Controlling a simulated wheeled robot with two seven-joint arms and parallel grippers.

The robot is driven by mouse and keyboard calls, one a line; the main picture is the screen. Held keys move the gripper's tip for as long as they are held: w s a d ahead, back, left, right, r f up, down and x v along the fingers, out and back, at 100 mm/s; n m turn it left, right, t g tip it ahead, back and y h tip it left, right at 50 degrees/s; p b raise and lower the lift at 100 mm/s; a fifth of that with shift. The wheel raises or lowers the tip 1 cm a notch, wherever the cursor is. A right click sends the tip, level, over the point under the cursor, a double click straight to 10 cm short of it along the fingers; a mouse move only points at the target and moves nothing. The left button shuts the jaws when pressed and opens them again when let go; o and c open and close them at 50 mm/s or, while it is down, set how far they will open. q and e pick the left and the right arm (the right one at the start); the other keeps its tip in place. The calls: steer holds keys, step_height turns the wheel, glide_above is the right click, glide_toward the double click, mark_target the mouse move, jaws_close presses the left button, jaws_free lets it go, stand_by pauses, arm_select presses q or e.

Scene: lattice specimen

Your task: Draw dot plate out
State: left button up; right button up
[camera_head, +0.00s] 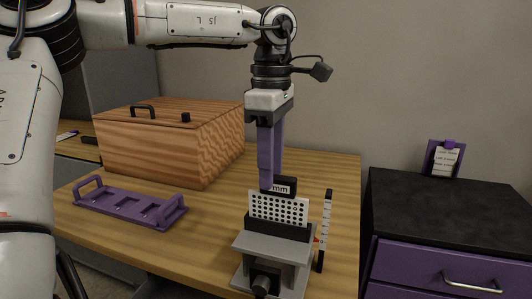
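The dot plate (278,209) is a white plate with rows of black dots and a black top tab (284,186) lettered "mm". It stands upright in the black slot of a grey stage (270,246) at the table's front. My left gripper (268,184) points straight down at the tab. One purple finger overlaps the tab's left part from the front, and the other goes behind it. I cannot tell whether the fingers press on the tab. The plate's lower edge is hidden in the slot. My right gripper is not in view.
A black-and-white scale post (326,230) stands close at the stage's right. A purple tray (128,205) with handles lies left, and a wooden box (170,145) stands behind it. A black-topped purple drawer cabinet (450,220), bearing a purple card stand (443,159), is at right.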

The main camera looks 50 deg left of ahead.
mark_target(270, 193)
arm_select(q)
step_height(270, 193, down, 8)
steer(key=shift+s+a+r, duration=0.1)
steer(key=shift+r, duration=0.05)
stand_by(0.3)
jaws_close()
stand_by(0.4)
